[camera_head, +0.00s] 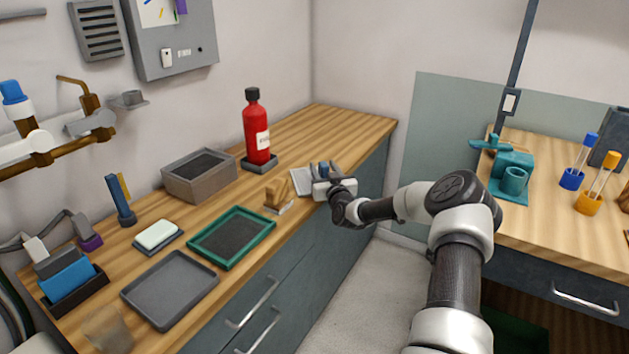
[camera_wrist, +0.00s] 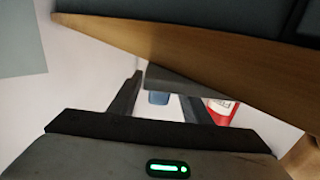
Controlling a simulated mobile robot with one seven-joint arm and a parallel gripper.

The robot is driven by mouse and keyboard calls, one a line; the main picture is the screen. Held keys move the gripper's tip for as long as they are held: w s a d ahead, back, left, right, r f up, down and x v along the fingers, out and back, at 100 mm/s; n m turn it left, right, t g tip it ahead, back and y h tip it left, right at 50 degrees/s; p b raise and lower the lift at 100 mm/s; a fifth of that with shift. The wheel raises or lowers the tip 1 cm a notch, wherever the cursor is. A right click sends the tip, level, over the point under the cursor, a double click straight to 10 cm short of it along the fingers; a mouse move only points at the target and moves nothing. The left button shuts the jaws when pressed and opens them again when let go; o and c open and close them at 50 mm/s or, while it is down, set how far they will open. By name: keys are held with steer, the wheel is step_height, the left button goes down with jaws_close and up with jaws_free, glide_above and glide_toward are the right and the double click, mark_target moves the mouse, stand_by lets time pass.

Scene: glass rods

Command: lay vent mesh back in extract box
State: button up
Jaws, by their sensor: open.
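My gripper (camera_head: 323,172) is open at the front edge of the wooden counter, right of the red bottle. In the wrist view its two dark fingers (camera_wrist: 160,92) stand apart, with a grey block (camera_wrist: 182,84) and a small blue piece (camera_wrist: 158,98) showing between or beyond them. I cannot tell whether they touch anything. A pale flat panel (camera_head: 301,181), perhaps the vent mesh, lies just left of my gripper, partly hidden by it. A grey box with a dark recessed top (camera_head: 184,190), likely the extract box, stands at the back of the counter.
The red bottle (camera_head: 256,130) stands behind my gripper and shows in the wrist view (camera_wrist: 222,108). A wooden block (camera_head: 277,194), a green-framed tray (camera_head: 205,249) and a grey tray (camera_head: 168,320) lie leftward. Bare counter (camera_head: 318,128) is free behind the bottle.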

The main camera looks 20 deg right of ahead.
jaws_close()
steer(key=shift+r, duration=0.15)
